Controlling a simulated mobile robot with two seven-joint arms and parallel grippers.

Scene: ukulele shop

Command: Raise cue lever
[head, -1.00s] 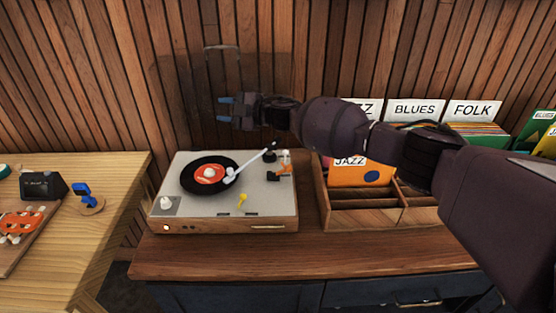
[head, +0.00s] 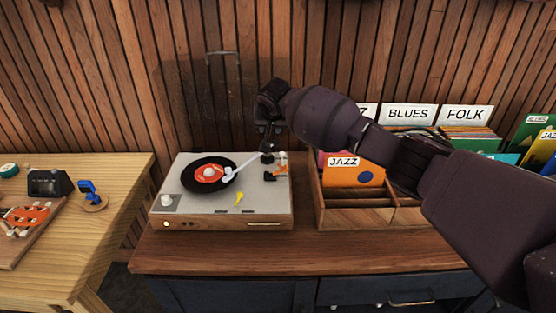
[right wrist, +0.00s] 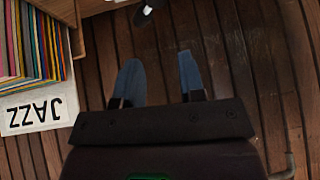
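A grey turntable (head: 224,217) with a wooden base stands on the brown cabinet. A black record with an orange label (head: 206,174) lies on it. The white tonearm (head: 247,167) slants over the record's right side. A small orange lever (head: 281,167) is at the back right of the deck, and a small yellow lever (head: 239,197) is near the front. I cannot tell which is the cue lever. My right gripper (head: 268,136) hangs fingers down over the tonearm's base. In the right wrist view its blue fingertips (right wrist: 160,75) are apart with nothing between them. My left gripper is not in view.
A wooden record crate (head: 352,217) with JAZZ, BLUES and FOLK cards stands right of the turntable, below my right arm. A slatted wood wall (head: 180,60) rises close behind. A light wood table (head: 105,190) is on the left. The cabinet top in front (head: 300,253) is clear.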

